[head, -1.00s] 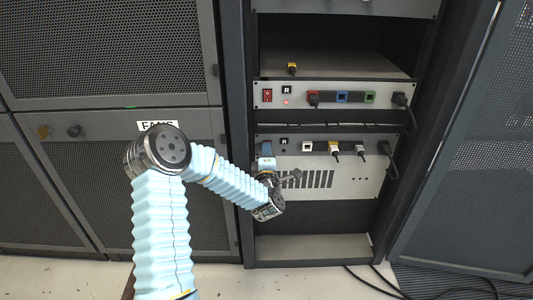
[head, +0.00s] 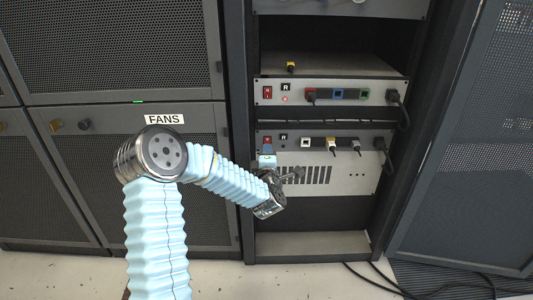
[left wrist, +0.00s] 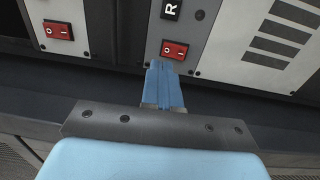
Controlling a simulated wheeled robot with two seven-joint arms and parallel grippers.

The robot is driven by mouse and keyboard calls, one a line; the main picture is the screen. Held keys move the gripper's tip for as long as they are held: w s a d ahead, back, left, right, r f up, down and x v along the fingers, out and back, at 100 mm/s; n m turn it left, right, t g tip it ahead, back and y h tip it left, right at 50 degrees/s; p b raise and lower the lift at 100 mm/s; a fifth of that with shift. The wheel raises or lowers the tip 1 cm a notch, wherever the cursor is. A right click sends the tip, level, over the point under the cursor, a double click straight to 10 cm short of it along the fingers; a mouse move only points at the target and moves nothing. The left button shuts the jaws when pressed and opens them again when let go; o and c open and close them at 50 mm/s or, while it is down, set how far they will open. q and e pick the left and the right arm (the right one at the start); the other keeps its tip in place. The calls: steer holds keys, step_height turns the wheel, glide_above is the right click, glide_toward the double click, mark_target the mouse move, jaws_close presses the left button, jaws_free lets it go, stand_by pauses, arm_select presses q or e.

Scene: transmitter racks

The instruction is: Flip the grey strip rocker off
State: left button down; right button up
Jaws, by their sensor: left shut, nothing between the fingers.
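A red rocker (head: 267,140) sits at the left end of the lower, dark grey strip (head: 310,140); it also shows in the left wrist view (left wrist: 175,50), marked O and I, beside an R label. A second red rocker (head: 267,92) is on the upper, lighter strip (head: 325,85); the left wrist view shows it at left (left wrist: 58,30). My left gripper (head: 267,150) is shut and empty, with blue fingertips (left wrist: 163,68) right at the lower rocker's edge. I cannot tell whether they touch it, nor which rocker side is pressed. My right gripper is out of view.
Plugs and cables hang at the right ends of both strips (head: 400,96). A vented panel (head: 335,175) lies below the lower strip. Closed mesh doors labelled FANS (head: 164,119) stand left, and an open mesh door (head: 470,150) stands right.

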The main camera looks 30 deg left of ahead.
arm_select(q)
steer(key=v, duration=0.8)
steer(key=shift+s+r+b, duration=0.25)
steer(key=shift+r+b, duration=0.05)
steer(key=shift+r, duration=0.15)
steer(key=shift+d, duration=0.1)
steer(key=s+d+f+m+g+h+p, duration=0.25)
steer(key=d+f+m+h, duration=0.25)
steer(key=d+f+m, duration=0.45)
steer(key=s+d+f+m+g+h+p, duration=0.1)
steer(key=s+d+f+m+g+h, duration=0.4)
steer(key=f, duration=0.7)
steer(key=s+d+f+m+g+h+p, duration=0.1)
steer(key=s+d+f+m+g, duration=0.2)
steer(key=s, duration=0.5)
steer(key=s+d+f+m+g+h, duration=0.2)
steer(key=s+d+f+m+g, duration=0.2)
steer(key=s, duration=0.4)
step_height(320, 180, down, 2)
steer(key=shift+s+d+f+m+p, duration=0.25)
steer(key=shift+d+m+p, duration=0.1)
steer(key=shift+m, duration=0.1)
